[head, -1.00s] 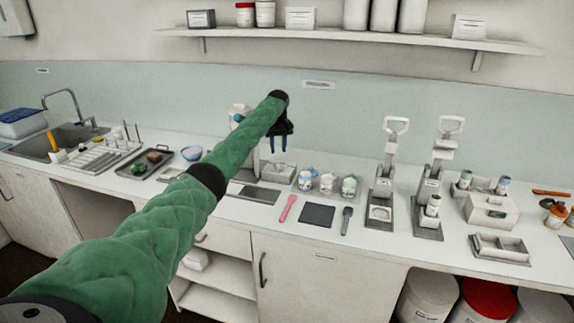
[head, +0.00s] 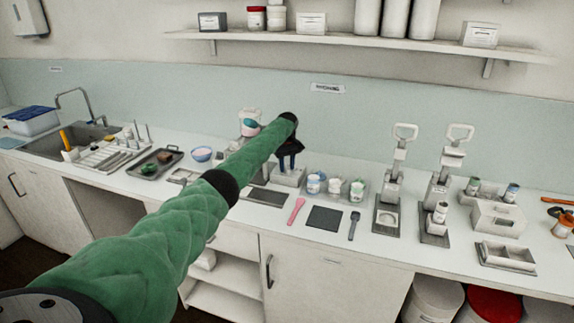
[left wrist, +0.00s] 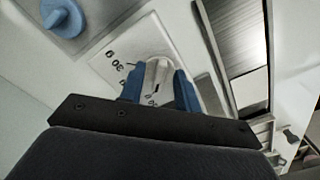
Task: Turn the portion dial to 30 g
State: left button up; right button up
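The portion dial (left wrist: 157,78) is a pale knob on a white plate (left wrist: 128,42) with dark printed marks; "30 g" is legible at the upper left of the knob. My left gripper (left wrist: 160,88) has its two blue fingers on either side of the knob. They are apart, and I cannot tell whether they touch it. In the head view my left gripper (head: 287,163) points down over a small light box (head: 288,180) on the counter; the dial itself is too small to make out there. The knob's pointing direction is unclear. My right gripper is not in view.
A blue round knob (left wrist: 62,18) stands near the plate. A white and teal machine (head: 250,124) is behind my left arm. Cups in a holder (head: 335,188) stand close on the right, with a pink spatula (head: 297,210) and dark mat (head: 324,218) in front.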

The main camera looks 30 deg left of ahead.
pick_arm(q)
jog(key=shift+f, duration=0.35)
grip_shut()
